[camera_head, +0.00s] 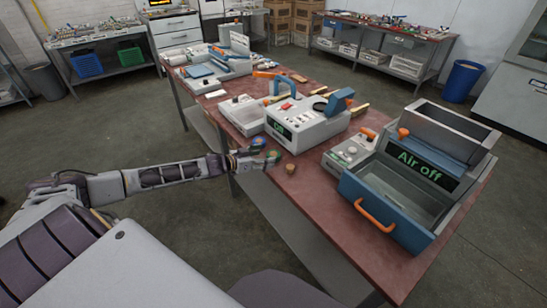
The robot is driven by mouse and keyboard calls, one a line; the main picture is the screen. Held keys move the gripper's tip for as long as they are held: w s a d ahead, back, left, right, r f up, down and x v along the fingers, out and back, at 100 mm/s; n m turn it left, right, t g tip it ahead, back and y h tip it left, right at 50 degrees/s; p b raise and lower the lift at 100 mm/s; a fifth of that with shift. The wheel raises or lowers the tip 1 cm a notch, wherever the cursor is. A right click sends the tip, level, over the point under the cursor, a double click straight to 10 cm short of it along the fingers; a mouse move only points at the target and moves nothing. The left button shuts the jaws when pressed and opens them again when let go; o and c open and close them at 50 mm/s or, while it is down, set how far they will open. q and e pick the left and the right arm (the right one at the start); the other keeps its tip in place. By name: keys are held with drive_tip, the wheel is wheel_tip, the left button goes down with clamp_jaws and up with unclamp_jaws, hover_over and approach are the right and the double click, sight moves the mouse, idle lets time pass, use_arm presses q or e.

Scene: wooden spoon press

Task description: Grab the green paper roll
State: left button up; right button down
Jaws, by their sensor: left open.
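Several small rolls stand close together at the left edge of the red-brown table (330,215). The one with a greenish top, likely the green paper roll (274,156), is just beyond my left gripper. A bluish roll (258,143) is beside it, a little further back, and a brown roll (290,169) stands to its right. My left gripper (257,158) reaches in from the left at the table edge, open, with its fingers close to the greenish and bluish rolls. At this size I cannot tell whether they touch. My right gripper is out of view.
A white machine (300,128) with a blue handle stands behind the rolls. A blue and grey machine (395,200) with an orange handle and an "Air off" display fills the table's right end. The front left strip of the table is clear.

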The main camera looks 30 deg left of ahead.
sight(273, 154)
use_arm(q)
drive_tip(key=shift+w+f, duration=0.1)
drive_tip(key=shift+w, duration=0.2)
drive_tip(key=shift+w+d+f, duration=0.1)
drive_tip(key=shift+w+d, duration=0.05)
drive_tip(key=shift+w, duration=0.25)
drive_tip(key=shift+w+d+f, duration=0.2)
drive_tip(key=shift+w, duration=0.25)
drive_tip(key=shift+w+d+f, duration=0.1)
drive_tip(key=shift+w, duration=0.2)
drive_tip(key=shift+w+d, duration=0.1)
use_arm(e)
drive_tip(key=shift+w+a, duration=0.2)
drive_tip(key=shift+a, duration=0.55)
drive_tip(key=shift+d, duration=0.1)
